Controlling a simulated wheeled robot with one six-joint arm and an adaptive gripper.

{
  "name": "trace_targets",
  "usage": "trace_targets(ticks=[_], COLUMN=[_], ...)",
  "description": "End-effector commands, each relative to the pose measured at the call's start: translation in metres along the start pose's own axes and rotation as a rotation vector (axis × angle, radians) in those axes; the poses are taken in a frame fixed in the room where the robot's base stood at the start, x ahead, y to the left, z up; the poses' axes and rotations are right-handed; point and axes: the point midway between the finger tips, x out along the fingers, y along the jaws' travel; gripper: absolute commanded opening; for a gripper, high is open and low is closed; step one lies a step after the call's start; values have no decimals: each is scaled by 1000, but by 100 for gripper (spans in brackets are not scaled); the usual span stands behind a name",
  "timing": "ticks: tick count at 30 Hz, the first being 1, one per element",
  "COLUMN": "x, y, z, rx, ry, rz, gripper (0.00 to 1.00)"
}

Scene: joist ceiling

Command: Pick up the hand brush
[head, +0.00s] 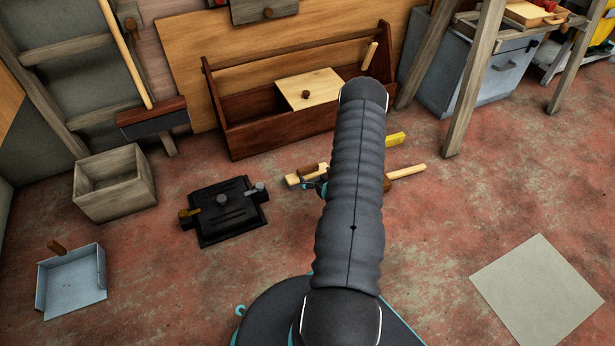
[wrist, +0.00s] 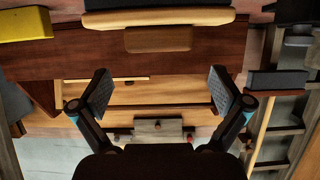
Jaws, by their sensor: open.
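A pale wooden piece with a dark strip along it, which looks like the hand brush (wrist: 160,18), lies across the top of the wrist view. In the head view, the left end of this pale piece (head: 293,181) shows on the floor left of my arm. The arm hides its middle, and I cannot tell whether the pale handle right of the arm (head: 408,172) belongs to it. My gripper (wrist: 165,92) is open, with nothing between its fingers. The pale piece lies beyond the fingertips in the wrist view. In the head view, my arm mostly hides the gripper.
A brown block (head: 309,168) lies just behind the pale piece. The red-brown toolbox (head: 262,135) stands behind. A yellow block (head: 395,139) lies to the right, a black device (head: 225,213) to the left. A wooden box (head: 115,190) and dustpan (head: 72,285) are farther left.

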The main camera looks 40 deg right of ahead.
Motion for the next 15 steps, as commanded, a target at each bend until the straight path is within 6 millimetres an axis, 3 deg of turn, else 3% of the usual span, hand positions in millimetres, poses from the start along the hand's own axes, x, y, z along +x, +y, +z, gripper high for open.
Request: trace_targets(ticks=[15], x=[52], y=[0], z=[5], rx=[-2], ry=[-1], rz=[-2], gripper=[100])
